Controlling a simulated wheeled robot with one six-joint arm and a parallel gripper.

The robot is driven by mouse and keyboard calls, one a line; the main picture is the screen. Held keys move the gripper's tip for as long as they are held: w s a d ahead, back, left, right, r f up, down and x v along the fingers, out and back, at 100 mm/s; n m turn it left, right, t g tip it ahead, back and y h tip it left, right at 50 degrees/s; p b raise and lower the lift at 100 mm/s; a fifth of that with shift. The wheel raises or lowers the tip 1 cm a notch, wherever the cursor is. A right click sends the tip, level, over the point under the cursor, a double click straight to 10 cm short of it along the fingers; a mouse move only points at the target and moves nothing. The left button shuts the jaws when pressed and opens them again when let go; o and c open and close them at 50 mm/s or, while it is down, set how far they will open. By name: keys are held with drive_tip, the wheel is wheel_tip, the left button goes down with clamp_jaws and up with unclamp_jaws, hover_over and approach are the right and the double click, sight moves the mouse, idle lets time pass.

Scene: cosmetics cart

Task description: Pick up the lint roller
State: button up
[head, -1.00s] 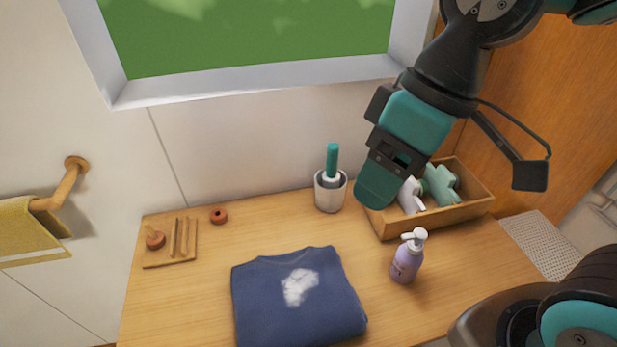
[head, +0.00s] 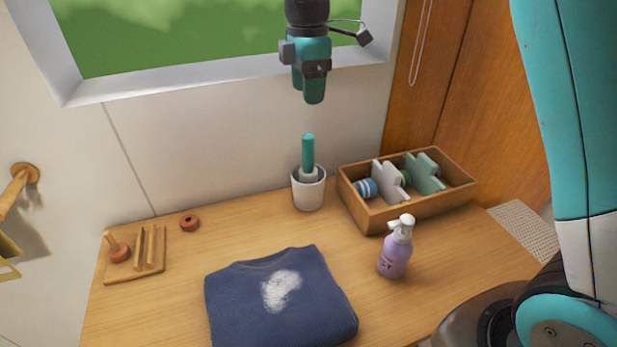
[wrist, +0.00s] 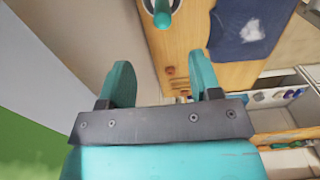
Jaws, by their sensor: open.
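The lint roller (head: 308,154) stands upright in a white cup (head: 309,192) at the back of the wooden counter, its teal handle pointing up. Its roller head is mostly hidden inside the cup. My gripper (head: 313,97) hangs above the handle, pointing down, with a clear gap between them. In the wrist view the two teal fingers (wrist: 163,75) are apart with nothing between them. The handle (wrist: 162,18) shows at the top edge of that view, beyond the fingers.
A folded navy sweater (head: 325,300) with white lint lies at the front. A wooden peg board (head: 120,270) and ring (head: 189,222) are left.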

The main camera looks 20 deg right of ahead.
sight(308, 134)
wheel_tip(308, 134, down, 8)
drive_tip(key=shift+f+p, duration=0.15)
drive_tip(key=shift+p, duration=0.35)
drive_tip(key=f, duration=0.1)
drive_tip(key=f+p, duration=0.1)
drive_tip(key=f, duration=0.3)
drive_tip(key=shift+s+f+p, duration=0.1)
drive_tip(key=shift+s+p, duration=0.15)
drive_tip(key=shift+p, duration=0.1)
drive_tip(key=shift+c, duration=0.2)
drive_tip(key=c, duration=1)
